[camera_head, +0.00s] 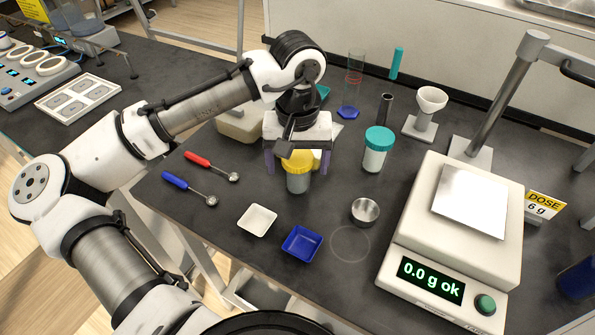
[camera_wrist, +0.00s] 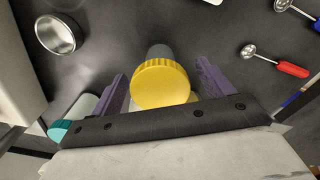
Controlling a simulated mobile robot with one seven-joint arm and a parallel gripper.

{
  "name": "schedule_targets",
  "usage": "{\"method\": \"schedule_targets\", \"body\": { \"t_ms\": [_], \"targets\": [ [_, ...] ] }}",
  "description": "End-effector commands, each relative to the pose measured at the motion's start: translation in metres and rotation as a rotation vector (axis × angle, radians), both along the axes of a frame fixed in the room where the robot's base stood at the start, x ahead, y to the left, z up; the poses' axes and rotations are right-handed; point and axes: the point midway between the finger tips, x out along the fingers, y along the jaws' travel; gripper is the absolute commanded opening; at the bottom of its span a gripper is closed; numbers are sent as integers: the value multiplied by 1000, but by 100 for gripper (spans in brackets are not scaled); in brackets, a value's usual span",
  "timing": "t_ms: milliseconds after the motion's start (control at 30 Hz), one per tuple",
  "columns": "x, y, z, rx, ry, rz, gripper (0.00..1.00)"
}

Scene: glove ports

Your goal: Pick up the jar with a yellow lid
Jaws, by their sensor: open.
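The jar with a yellow lid (camera_head: 298,172) stands upright on the dark bench, with grey contents showing below the lid. My gripper (camera_head: 298,168) is above and around it, pointing down. In the wrist view the yellow lid (camera_wrist: 161,84) lies between the two purple fingers of my gripper (camera_wrist: 168,90), with a gap on each side. The jaws are open and hold nothing. Part of the lid is hidden by my gripper in the head view. Something pale yellow shows just behind the lid; I cannot tell what it is.
A teal-lidded jar (camera_head: 376,150) stands to the right. A steel cup (camera_head: 365,211), a blue tray (camera_head: 302,243) and a white tray (camera_head: 257,220) lie in front. Red (camera_head: 212,165) and blue (camera_head: 188,187) spoons lie left. The scale (camera_head: 452,240) stands at right; a glass cylinder (camera_head: 352,88) is behind.

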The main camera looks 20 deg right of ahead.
Motion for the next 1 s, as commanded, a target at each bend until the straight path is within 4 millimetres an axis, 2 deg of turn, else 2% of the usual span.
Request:
{"method": "schedule_targets", "body": {
  "t_ms": [267,667,1000],
  "targets": [
    [0,0,-3,-1,0,0,79],
    [0,0,-3,-1,0,1,26],
    [0,0,1,-2,-2,1,26]
  ]
}}
